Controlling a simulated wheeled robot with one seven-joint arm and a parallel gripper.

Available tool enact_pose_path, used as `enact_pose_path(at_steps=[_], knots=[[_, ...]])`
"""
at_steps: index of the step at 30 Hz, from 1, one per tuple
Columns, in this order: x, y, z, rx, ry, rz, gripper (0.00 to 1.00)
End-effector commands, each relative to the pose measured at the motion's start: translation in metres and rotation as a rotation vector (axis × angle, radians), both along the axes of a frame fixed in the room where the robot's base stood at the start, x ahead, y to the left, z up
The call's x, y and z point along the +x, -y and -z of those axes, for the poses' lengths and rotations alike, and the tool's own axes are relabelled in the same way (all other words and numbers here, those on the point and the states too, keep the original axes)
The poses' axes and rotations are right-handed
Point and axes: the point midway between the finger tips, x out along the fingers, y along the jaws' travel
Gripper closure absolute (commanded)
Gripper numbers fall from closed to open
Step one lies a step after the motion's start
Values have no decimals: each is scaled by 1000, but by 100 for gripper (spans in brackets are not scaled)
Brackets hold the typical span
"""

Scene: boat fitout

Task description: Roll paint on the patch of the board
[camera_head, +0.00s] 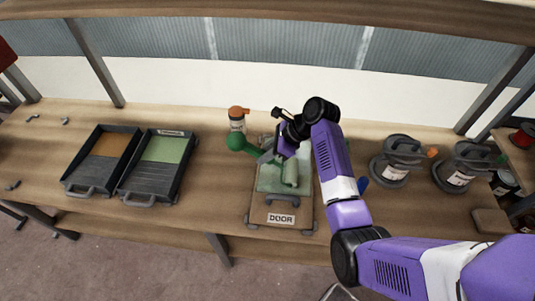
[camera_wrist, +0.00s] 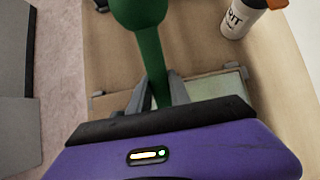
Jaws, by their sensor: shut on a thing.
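The board (camera_head: 257,214), labelled DOOR, lies on the bench under my arm. Its middle carries a pale green patch (camera_head: 269,181). A roller (camera_head: 291,173) with a light green sleeve is over the patch; I cannot tell whether it touches. My gripper (camera_head: 268,156) is shut on the roller's green handle (camera_head: 236,142), above the board's far part. In the wrist view the fingers (camera_wrist: 154,95) close around the green handle (camera_wrist: 140,12), and part of the board (camera_wrist: 200,88) shows beyond.
A tray with orange paint (camera_head: 111,145) and a tray with green paint (camera_head: 166,149) stand at the left. A bottle with an orange cap (camera_head: 237,118) stands behind the handle.

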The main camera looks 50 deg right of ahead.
Motion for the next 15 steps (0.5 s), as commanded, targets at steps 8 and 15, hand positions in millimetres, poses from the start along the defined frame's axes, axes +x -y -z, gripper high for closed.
enact_pose_path(at_steps=[8,15], knots=[[11,-9,-1,0,1,-4,100],[32,-26,0,0,0,-2,100]])
